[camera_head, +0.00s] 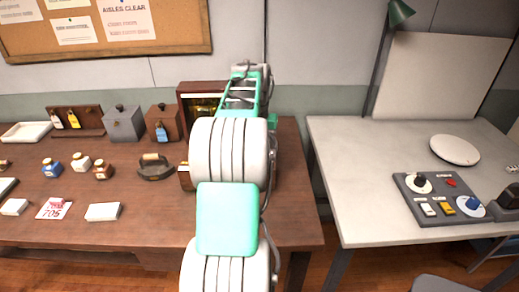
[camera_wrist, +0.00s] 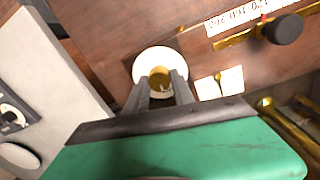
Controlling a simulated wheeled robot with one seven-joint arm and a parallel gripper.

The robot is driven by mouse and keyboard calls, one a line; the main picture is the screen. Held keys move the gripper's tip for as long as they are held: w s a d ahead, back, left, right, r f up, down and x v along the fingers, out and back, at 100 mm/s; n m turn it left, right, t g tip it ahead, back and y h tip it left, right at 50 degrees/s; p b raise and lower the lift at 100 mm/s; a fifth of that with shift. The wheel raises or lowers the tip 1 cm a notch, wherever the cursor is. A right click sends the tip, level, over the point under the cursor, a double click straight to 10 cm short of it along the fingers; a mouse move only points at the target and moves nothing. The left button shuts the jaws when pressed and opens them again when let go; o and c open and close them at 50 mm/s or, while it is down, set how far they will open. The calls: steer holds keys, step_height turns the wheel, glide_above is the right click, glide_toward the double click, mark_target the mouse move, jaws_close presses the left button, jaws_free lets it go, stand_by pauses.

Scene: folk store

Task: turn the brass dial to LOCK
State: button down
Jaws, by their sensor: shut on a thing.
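The brass dial (camera_wrist: 159,75) sits in the middle of a round white plate (camera_wrist: 146,61) on a dark wooden face in the wrist view. My gripper (camera_wrist: 162,84) has its two grey fingers on either side of the dial and is shut on it. A small dark mark shows on the dial, but I cannot read any LOCK lettering or tell which way the dial points. In the head view my arm hides the dial and the gripper; part of a dark red wooden cabinet (camera_head: 194,87) with brass inside shows behind the arm.
Beside the dial are a white card with a brass pointer (camera_wrist: 219,80), a brass slider with a black knob (camera_wrist: 284,30) and a brass handle (camera_wrist: 268,106). Bottles, boxes and cards stand on the wooden table (camera_head: 150,212). A grey table (camera_head: 360,150) with a control panel (camera_head: 430,208) is to the right.

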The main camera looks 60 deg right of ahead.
steer(key=c, duration=1.1)
jaws_free()
steer(key=shift+o, duration=0.2)
steer(key=shift+r, duration=0.1)
steer(key=r+p, duration=0.1)
steer(key=r, duration=0.2)
steer(key=r+p, duration=0.2)
steer(key=r, duration=0.2)
steer(key=shift+w+r, duration=0.2)
steer(key=shift+r, duration=0.1)
